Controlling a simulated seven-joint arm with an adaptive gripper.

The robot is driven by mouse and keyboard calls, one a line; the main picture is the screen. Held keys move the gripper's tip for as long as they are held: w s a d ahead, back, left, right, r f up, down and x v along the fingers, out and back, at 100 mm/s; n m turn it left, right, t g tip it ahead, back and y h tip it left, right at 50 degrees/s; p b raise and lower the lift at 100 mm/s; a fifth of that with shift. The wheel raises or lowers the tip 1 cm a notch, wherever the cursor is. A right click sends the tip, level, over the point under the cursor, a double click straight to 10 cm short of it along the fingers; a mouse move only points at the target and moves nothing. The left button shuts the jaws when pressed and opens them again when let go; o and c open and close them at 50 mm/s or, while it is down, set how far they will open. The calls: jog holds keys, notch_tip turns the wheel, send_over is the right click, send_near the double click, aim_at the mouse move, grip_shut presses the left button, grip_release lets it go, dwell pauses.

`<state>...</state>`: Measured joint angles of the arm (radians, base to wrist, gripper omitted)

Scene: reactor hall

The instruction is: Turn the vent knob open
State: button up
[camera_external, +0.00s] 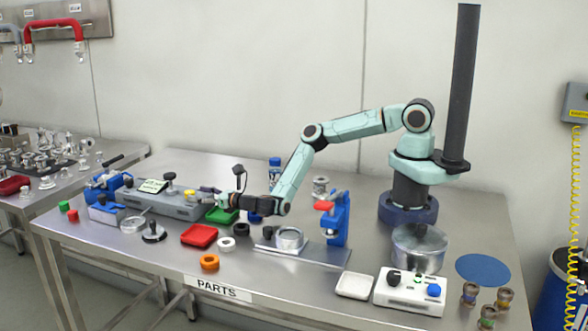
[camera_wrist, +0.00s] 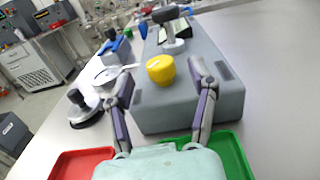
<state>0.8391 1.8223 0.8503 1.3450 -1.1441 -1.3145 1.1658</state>
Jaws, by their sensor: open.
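A yellow round knob (camera_external: 190,194) sits on top of a long grey box (camera_external: 165,203), near the box's right end. It also shows in the wrist view (camera_wrist: 160,69), near the middle. No label marking it as the vent knob is readable. A dark handle on a light round base (camera_wrist: 172,40) stands farther back on the same box. My gripper (camera_external: 208,192) is at the right end of the box, close to the yellow knob. In the wrist view its fingers (camera_wrist: 160,75) are open, one on each side of the knob, with visible gaps. Nothing is held.
A red tray (camera_external: 199,236) and a green tray (camera_external: 222,215) lie near the gripper. A blue clamp (camera_external: 108,184) stands left of the box. A black-handled round piece (camera_external: 153,234) stands in front. A blue press (camera_external: 337,220) stands to the right.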

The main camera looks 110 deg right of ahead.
jog(key=v, duration=0.4)
jog(key=shift+w+a+f, duration=0.15)
jog(key=shift+a+f, duration=0.05)
jog(key=shift+a, duration=0.4)
jog(key=shift+s+a+r, duration=0.1)
jog(key=shift+s, duration=0.25)
jog(key=shift+s+d+v, duration=0.15)
jog(key=shift+v, duration=0.7)
jog(key=shift+s+d+v, duration=0.1)
jog(key=shift+v, duration=0.75)
jog(key=shift+r, duration=0.15)
